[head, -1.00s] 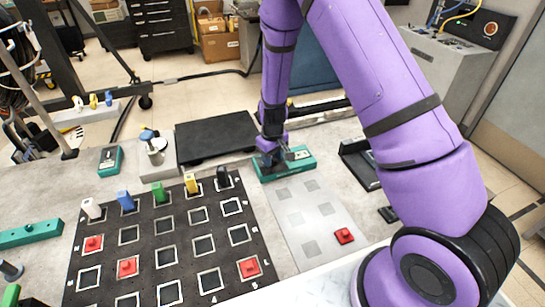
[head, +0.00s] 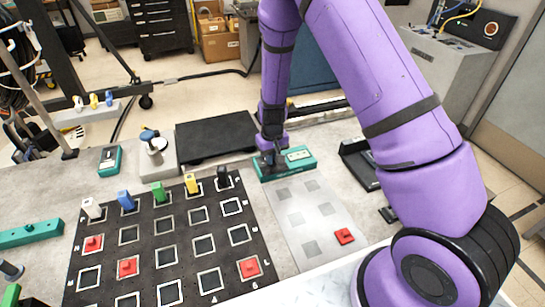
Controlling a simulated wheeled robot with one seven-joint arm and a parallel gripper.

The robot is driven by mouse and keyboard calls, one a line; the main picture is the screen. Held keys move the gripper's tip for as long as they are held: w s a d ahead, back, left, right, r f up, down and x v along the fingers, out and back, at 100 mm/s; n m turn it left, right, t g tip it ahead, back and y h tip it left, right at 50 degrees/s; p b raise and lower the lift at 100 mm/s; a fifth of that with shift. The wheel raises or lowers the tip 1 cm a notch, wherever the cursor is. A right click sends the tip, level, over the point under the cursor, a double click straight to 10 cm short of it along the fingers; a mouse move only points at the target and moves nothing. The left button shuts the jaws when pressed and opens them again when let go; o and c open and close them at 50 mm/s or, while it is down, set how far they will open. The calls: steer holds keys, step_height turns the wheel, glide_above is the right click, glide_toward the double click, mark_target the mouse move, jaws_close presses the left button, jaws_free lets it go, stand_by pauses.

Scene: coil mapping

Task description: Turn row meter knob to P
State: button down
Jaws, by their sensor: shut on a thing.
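The teal meter box (head: 308,164) stands at the back of the table, right of the black slab, with a pale panel on its top. I take it for the row meter; its lettering is too small to read. My gripper (head: 270,166) points down at the left part of this box and is shut on its knob. The fingers and wrist hide the knob, so its pointer and the P mark cannot be seen.
A black grid board (head: 150,229) with colored pegs and red blocks fills the front left. A grey plate (head: 290,236) with a red block (head: 344,236) lies in front of the meter. A black slab (head: 215,137) and a smaller teal box (head: 110,159) stand at the back.

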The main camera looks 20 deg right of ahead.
steer(key=m, duration=0.6)
steer(key=shift+a+m, duration=0.15)
steer(key=shift+m, duration=0.15)
steer(key=m, duration=0.6)
steer(key=shift+a, duration=0.1)
stand_by(0.3)
steer(key=c, duration=1.1)
jaws_free()
steer(key=shift+c, duration=0.2)
steer(key=shift+w, duration=0.1)
step_height(320, 180, up, 11)
